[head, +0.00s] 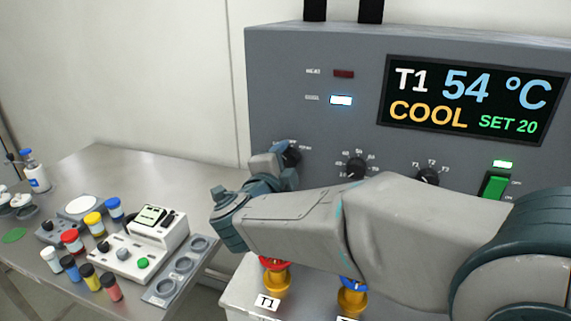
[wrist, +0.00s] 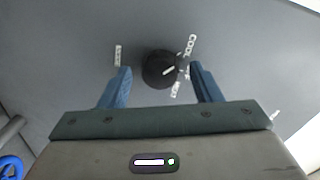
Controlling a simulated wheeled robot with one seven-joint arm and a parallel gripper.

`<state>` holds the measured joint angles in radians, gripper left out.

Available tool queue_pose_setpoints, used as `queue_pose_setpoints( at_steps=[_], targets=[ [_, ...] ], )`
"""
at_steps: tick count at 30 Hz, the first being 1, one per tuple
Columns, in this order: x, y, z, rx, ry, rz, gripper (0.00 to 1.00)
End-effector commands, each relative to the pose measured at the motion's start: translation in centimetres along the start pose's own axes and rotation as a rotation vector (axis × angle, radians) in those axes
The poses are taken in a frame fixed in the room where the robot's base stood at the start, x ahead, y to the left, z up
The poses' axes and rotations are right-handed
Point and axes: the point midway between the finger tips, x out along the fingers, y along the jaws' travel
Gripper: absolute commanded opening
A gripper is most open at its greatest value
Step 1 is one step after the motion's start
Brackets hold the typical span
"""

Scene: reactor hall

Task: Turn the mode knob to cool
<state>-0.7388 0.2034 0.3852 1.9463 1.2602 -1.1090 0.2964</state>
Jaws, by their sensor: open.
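The black mode knob (wrist: 158,70) sits on the grey control panel, with a COOL label (wrist: 190,44) at its upper right in the wrist view. Its white pointer line slants up to the right, toward that label. My gripper (wrist: 163,84) is open, with one blue finger on each side of the knob and gaps showing between. In the head view, the knob (head: 292,155) is partly hidden by my gripper (head: 275,165). The lamp beside COOL (head: 341,100) is lit and the HEAT lamp (head: 344,74) is dark red. The display (head: 470,100) reads T1, 54 °C, COOL, SET 20.
Two more black knobs (head: 356,168) and (head: 427,177) and a green switch (head: 495,184) stand right of my gripper. Below my arm are valves with a red (head: 271,263) and a blue handle. A metal table (head: 110,165) at left holds vials and small instruments.

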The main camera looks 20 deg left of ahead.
Motion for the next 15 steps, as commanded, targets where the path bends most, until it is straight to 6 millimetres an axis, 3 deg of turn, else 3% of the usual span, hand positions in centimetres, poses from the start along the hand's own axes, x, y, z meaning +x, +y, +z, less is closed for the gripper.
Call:
queue_pose_setpoints(
  at_steps=[7,15],
  targets=[
    [-1.9,0.1,0.1,0.001,-0.002,-0.002,0.58],
    [-8.0,0.1,0.1,0.001,-0.004,-0.004,0.58]
  ],
)
